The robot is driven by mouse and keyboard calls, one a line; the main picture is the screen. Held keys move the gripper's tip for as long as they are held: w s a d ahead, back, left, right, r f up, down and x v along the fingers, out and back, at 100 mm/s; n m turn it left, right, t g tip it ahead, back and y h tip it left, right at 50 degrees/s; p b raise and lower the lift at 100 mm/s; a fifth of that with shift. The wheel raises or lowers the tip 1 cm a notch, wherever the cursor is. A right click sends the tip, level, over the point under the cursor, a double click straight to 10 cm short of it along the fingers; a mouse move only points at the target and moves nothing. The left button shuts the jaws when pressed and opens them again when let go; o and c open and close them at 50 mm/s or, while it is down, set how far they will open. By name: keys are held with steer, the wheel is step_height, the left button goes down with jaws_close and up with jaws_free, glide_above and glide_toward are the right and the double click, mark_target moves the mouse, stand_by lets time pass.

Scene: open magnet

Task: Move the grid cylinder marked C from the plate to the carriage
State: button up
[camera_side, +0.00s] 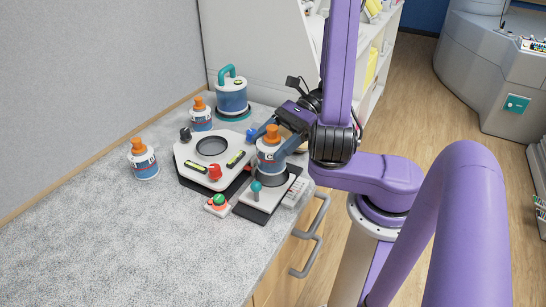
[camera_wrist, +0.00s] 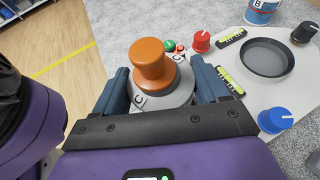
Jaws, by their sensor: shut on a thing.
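The cylinder marked C (camera_side: 270,160) is grey with an orange knob, and in the wrist view it (camera_wrist: 152,60) shows C labels on its top. My gripper (camera_side: 279,139) is shut on it, with one blue finger on each side in the wrist view (camera_wrist: 160,80). The cylinder is upright over the dark carriage (camera_side: 252,213), which has a teal-knobbed lever. I cannot tell whether its base touches the carriage. The plate (camera_side: 192,181) is a pale angular panel to the left; its round dark recess (camera_side: 212,146) is empty, also in the wrist view (camera_wrist: 266,57).
Two other orange-knobbed cylinders stand on the counter, one at left (camera_side: 143,160) and one behind (camera_side: 201,115). A blue pot with a teal handle (camera_side: 232,97) stands at the back. Red (camera_side: 215,172) and blue knobs sit on the plate. The front left counter is clear.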

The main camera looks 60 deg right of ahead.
mark_target(260, 169)
steer(key=shift+f, duration=2)
steer(key=shift+f, duration=0.25)
steer(key=o, duration=1.3)
steer(key=shift+r, duration=0.15)
steer(key=shift+s+d+r, duration=0.1)
steer(key=shift+d+r, duration=0.15)
steer(key=v, duration=1.1)
steer(key=shift+d+r, duration=0.1)
steer(key=shift+d, duration=0.05)
